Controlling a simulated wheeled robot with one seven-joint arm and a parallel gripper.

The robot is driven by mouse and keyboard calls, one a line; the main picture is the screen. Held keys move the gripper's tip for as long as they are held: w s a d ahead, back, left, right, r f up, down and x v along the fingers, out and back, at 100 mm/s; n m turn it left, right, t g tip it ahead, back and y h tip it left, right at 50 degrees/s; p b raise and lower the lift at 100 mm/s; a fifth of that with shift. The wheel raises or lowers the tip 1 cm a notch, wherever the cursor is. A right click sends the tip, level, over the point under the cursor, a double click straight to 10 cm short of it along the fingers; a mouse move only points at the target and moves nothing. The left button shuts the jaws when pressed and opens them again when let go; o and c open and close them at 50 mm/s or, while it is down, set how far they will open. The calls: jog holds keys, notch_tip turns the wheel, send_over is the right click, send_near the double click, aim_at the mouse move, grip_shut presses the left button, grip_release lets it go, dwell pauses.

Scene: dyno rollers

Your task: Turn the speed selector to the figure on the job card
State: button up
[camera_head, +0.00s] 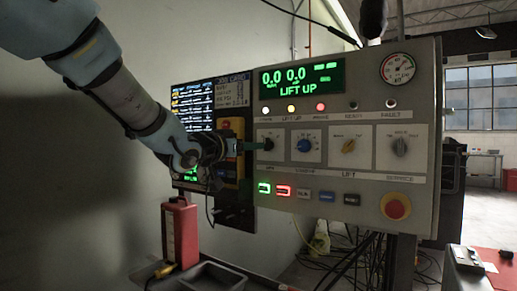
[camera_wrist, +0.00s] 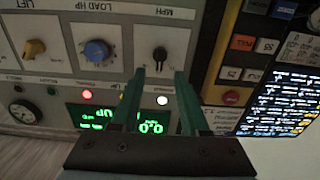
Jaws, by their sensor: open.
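The speed selector is the black knob under the MPH label (camera_wrist: 160,56) in the wrist view, leftmost of the knob row in the head view. My gripper (camera_wrist: 160,73) is open. Its two green fingertips stand apart, one to each side of the knob's lower end; I cannot tell if they touch it. The knob's setting is also unreadable.
The grey control panel (camera_head: 320,200) has a blue load knob (camera_head: 304,145), a yellow lift knob (camera_head: 348,146), a grey knob (camera_head: 400,146) and a red stop button (camera_head: 396,206). Its green display (camera_head: 302,77) reads zeros and LIFT UP. A yellow pendant (camera_head: 231,150) is close behind my gripper.

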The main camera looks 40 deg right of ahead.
jog(key=shift+v, duration=2.3)
jog(key=w+a+f+n+t+y+p, duration=0.2)
jog(key=w+a+f+n+y, duration=0.35)
jog(key=a, duration=0.65)
jog(key=w+a+f+n+t+y+p, duration=0.25)
jog(key=w+a+f+y, duration=0.35)
jog(key=w+a+f, duration=0.45)
jog(key=s+a+f+n+g+y+p, duration=0.1)
jog(key=s+a+f+n+g+y, duration=0.15)
jog(key=a, duration=0.65)
jog(key=s+a+f+n+g+y+p, duration=0.15)
jog(key=s+a, duration=0.25)
jog(key=a, duration=0.4)
jog(key=s+a+f+n+g+y+p, duration=0.1)
jog(key=s+a+f+g+p, duration=0.1)
jog(key=s+a, duration=0.6)
notch_tip(320, 180, down, 2)
jog(key=shift+s+f+n+g+y, duration=0.1)
jog(key=shift+s+n+g+y, duration=0.35)
jog(key=shift+g, duration=0.3)
